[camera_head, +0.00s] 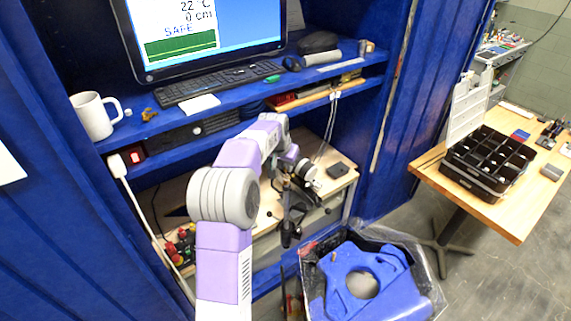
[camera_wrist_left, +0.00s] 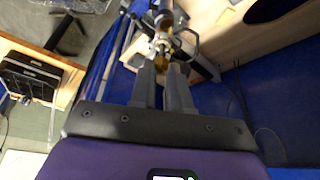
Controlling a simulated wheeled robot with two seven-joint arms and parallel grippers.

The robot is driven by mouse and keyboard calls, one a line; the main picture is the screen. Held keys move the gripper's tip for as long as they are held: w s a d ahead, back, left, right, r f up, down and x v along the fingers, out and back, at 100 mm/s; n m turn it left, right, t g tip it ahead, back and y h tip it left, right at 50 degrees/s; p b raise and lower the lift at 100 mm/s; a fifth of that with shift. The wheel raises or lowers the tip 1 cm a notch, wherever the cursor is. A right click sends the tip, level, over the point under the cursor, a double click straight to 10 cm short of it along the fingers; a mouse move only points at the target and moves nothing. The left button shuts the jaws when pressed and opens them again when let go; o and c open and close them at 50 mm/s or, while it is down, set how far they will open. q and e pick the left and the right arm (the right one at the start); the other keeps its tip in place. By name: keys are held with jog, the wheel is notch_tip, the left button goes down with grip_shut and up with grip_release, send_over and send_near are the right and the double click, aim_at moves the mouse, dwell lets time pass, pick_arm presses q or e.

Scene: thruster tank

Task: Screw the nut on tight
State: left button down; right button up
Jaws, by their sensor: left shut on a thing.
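My left gripper (camera_head: 288,232) hangs in front of the lower shelf of the blue workstation, with my purple and grey arm reaching up and over to it. In the left wrist view its two grey fingers (camera_wrist_left: 162,66) are nearly together, closed on a small brass-coloured piece (camera_wrist_left: 162,62) that looks like the nut. A silvery and brass fitting (camera_wrist_left: 163,38) lies in line with it just beyond the fingertips. I cannot tell how far the nut sits on any thread. The head view is too small to show the nut. My right gripper is in neither view.
A blue part with a round hole (camera_head: 387,279) sits in a lined bin at the lower right. A wooden table (camera_head: 427,166) with a black compartment tray stands at the right. A keyboard (camera_head: 217,86), a monitor and a white mug (camera_head: 92,116) are on the upper shelf.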

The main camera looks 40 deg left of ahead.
pick_arm(q)
jog(key=shift+f+b, duration=0.4)
jog(key=shift+f, duration=0.35)
dwell(1.3)
jog(key=c, duration=1)
grip_release()
jog(key=shift+r+p, duration=2.6)
jog(key=shift+r, duration=0.5)
jog(key=shift+f, duration=0.1)
